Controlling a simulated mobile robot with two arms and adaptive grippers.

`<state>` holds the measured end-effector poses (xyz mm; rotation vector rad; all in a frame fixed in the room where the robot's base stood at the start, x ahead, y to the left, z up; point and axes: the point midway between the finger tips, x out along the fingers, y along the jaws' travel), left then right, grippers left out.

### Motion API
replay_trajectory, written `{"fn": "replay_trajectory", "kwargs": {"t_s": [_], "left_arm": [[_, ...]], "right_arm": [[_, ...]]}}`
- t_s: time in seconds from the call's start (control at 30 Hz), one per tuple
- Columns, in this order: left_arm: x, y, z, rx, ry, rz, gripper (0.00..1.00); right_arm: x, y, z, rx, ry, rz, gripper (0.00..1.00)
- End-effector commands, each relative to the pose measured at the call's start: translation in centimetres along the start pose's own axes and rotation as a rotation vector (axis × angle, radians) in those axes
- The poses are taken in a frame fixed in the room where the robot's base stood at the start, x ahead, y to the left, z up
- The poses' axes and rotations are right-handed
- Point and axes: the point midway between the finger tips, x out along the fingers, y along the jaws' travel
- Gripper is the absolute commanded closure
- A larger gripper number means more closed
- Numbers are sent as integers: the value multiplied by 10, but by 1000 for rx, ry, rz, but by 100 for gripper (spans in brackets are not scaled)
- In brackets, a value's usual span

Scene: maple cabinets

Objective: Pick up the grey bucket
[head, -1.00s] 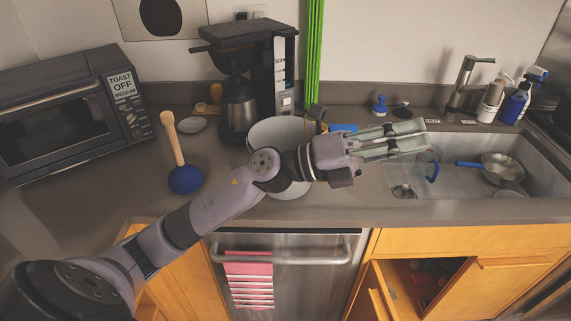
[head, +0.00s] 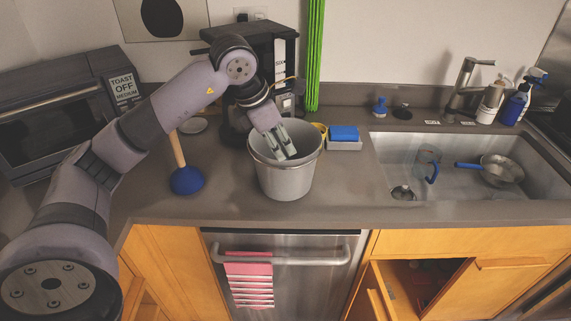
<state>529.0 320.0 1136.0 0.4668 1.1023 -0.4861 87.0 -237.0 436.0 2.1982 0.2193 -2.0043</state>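The grey bucket (head: 286,182) stands upright on the counter, left of the sink, with its open top facing up. My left arm comes in from the left and bends down over it. My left gripper (head: 286,156) points down into the bucket's mouth, its two fingers close together with a narrow dark line between them. The fingertips show against the bucket's inside, apart from the front rim. I cannot tell whether they touch the inner wall or how far apart they are. My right gripper is not in view.
A coffee maker (head: 284,75) stands close behind the bucket. A blue plunger (head: 187,181) stands to its left, and a blue sponge on a holder (head: 344,135) is to its right. The sink (head: 440,190) is further right. The counter in front is clear.

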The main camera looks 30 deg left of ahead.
Motion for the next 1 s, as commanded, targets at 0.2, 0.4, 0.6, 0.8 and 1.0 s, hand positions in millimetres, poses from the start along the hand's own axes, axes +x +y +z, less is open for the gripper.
{"fn": "replay_trajectory", "kwargs": {"t_s": [0.2,0.4,0.6,0.8,1.0], "left_arm": [[45,-1,1,0,3,-5,74],[71,-1,1,0,0,-3,74],[84,-2,1,0,1,-6,74],[115,-1,1,0,0,-5,74],[127,-1,1,2,-1,-2,74]], "right_arm": [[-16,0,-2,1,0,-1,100],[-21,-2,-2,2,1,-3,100],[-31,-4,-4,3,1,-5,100],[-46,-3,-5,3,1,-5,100],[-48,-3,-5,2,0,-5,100]]}}
